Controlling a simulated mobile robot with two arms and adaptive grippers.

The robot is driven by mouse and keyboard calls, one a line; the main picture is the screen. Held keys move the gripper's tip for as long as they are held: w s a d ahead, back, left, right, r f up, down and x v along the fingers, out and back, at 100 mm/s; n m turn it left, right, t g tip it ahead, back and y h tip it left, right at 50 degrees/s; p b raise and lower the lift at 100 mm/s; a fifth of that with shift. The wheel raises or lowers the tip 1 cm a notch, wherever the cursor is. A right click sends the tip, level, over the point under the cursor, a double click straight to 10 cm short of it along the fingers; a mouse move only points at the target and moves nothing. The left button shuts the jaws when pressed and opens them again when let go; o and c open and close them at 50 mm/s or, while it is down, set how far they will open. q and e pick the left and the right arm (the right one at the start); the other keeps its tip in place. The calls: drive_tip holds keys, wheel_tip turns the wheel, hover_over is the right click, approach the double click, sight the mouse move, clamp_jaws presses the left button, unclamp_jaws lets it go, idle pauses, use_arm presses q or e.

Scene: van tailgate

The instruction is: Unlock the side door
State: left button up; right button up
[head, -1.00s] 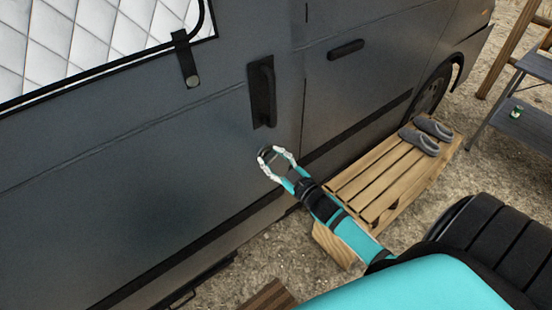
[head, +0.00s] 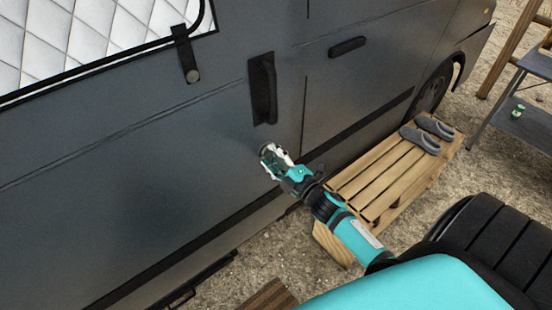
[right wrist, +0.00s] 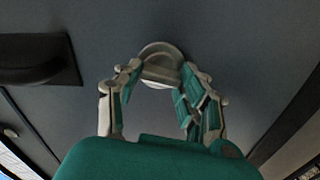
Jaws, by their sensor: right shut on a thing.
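The van's grey side door (head: 150,180) fills the left and middle of the head view and looks closed. Its black upright handle (head: 263,88) also shows at the left of the right wrist view (right wrist: 38,62). Below the handle is a round, pale lock knob with a raised bar across it (right wrist: 160,60). My right gripper (head: 270,156) is at this knob and shut on it, with its fingertips on either side in the right wrist view (right wrist: 160,74). In the head view the fingers mostly hide the knob. My left gripper is out of view.
A slatted wooden step (head: 375,185) with grey slippers (head: 428,134) stands on the gravel beside the van, right of my right forearm. A folding shelf (head: 525,115) with a green can (head: 517,111) is at the far right.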

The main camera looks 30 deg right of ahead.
drive_tip(key=shift+w+d+r+n, duration=0.15)
drive_tip(key=shift+r+n, duration=0.1)
drive_tip(key=shift+n, duration=0.75)
drive_tip(key=shift+r, duration=0.1)
drive_tip(key=o, duration=1.2)
drive_tip(key=shift+c, duration=0.2)
drive_tip(key=shift+f, duration=0.2)
drive_tip(key=shift+d, duration=0.1)
drive_tip(key=shift+s+f, duration=0.1)
drive_tip(key=shift+s, duration=0.25)
drive_tip(key=s, duration=1.1)
drive_tip(key=shift+s+d+r, duration=0.2)
drive_tip(key=shift+s+d, duration=0.15)
drive_tip(key=shift+d, duration=0.1)
